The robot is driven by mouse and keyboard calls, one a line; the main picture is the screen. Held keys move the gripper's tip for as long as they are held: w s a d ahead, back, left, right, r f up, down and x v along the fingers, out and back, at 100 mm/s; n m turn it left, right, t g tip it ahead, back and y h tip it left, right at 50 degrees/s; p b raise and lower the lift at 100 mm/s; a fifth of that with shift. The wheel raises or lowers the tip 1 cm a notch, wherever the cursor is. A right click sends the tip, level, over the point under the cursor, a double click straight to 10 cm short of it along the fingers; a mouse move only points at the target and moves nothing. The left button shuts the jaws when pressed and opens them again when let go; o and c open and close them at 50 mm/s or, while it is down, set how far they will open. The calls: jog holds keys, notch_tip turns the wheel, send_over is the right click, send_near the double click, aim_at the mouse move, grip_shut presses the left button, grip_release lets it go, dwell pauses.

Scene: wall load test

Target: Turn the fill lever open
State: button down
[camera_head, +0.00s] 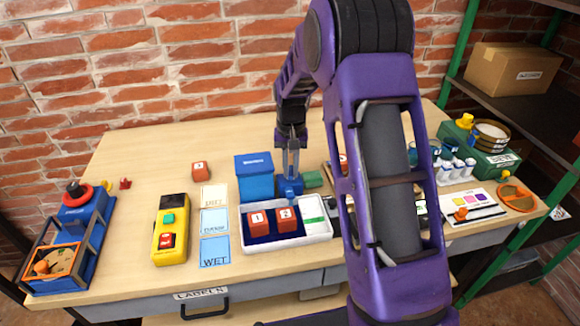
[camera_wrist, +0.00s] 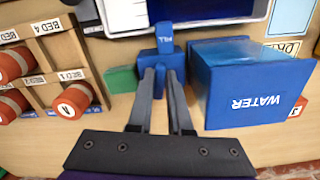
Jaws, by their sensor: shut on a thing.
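The blue fill lever, labelled FILL (camera_wrist: 165,37), stands on a small blue valve body (camera_head: 290,188) beside the blue water tank (camera_head: 255,178). The tank also shows in the wrist view (camera_wrist: 245,85) with its WATER label upside down. My gripper (camera_head: 291,172) points down over the valve. In the wrist view my gripper (camera_wrist: 163,75) has its two fingers close around the blue part below the FILL label, shut on it. The fingers partly hide the valve body. A green block (camera_wrist: 122,79) lies next to the valve, away from the tank.
A white tray (camera_head: 315,236) with two red numbered blocks lies in front of the valve. DRY, DAMP and WET cards (camera_head: 214,251) and a yellow button box (camera_head: 171,229) are to the left. In the wrist view, a wooden rack (camera_wrist: 78,48) with red cylinders is close on the left.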

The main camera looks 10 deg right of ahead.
aim_at(292, 172)
jog(key=shift+d+n, duration=0.1)
jog(key=shift+n, duration=1)
jog(key=c, duration=0.8)
grip_release()
jog(key=shift+c, duration=0.2)
notch_tip(292, 172, up, 17)
jog(key=p, duration=0.2)
jog(key=shift+r, duration=0.2)
